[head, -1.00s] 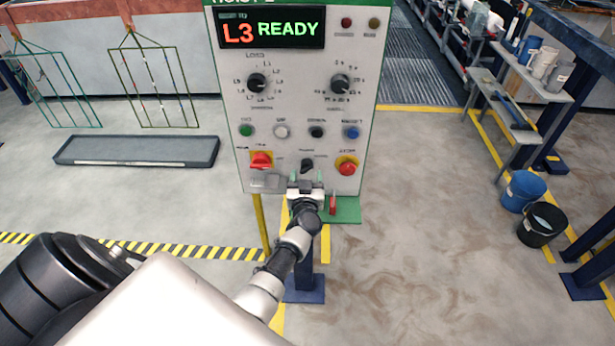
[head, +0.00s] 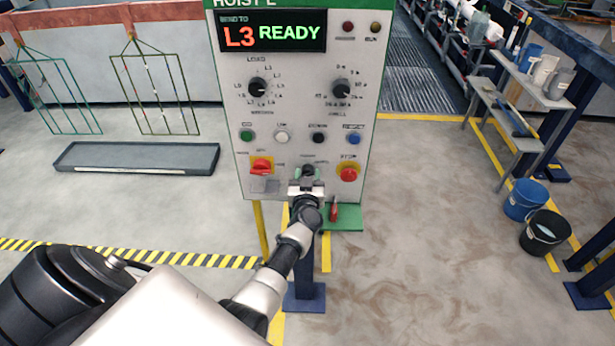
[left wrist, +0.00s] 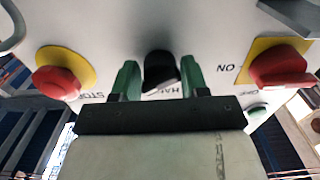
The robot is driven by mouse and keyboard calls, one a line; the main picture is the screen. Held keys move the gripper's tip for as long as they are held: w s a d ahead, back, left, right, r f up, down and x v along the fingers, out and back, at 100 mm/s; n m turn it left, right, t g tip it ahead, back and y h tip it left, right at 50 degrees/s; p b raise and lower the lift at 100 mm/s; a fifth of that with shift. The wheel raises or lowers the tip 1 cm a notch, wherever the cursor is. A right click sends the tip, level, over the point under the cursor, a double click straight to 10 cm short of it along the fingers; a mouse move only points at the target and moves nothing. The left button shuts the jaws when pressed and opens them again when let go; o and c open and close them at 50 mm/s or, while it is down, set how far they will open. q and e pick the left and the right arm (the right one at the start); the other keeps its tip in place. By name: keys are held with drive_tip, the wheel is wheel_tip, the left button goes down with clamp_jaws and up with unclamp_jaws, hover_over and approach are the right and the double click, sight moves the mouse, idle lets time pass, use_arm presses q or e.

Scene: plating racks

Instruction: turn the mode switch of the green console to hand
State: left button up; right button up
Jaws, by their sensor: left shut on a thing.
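The console (head: 300,120) has a pale front panel with a green edge, and its display reads L3 READY. Its mode switch (head: 307,169) is a small black knob low on the panel, between a red rotary handle and a red stop button. In the left wrist view the black knob (left wrist: 160,70) sits between my green fingers, with a partly hidden label reading "HA..." beside it. My left gripper (head: 307,175) is shut on the switch; it also shows in the left wrist view (left wrist: 159,82). My right gripper is in neither view.
The red rotary handle (head: 261,166) and the red stop button (head: 348,174) flank the switch closely. A green shelf (head: 346,219) with a small red item juts out below the panel. Blue (head: 525,199) and black (head: 543,231) buckets stand at right.

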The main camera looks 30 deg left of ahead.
use_arm(q)
drive_tip(key=n, duration=0.6)
drive_tip(key=shift+b, duration=0.35)
drive_tip(key=n+b, duration=0.1)
drive_tip(key=n, duration=0.4)
drive_tip(key=shift+n, duration=0.3)
drive_tip(key=shift+d, duration=0.1)
drive_tip(key=o, duration=0.8)
drive_tip(key=shift+c, duration=0.2)
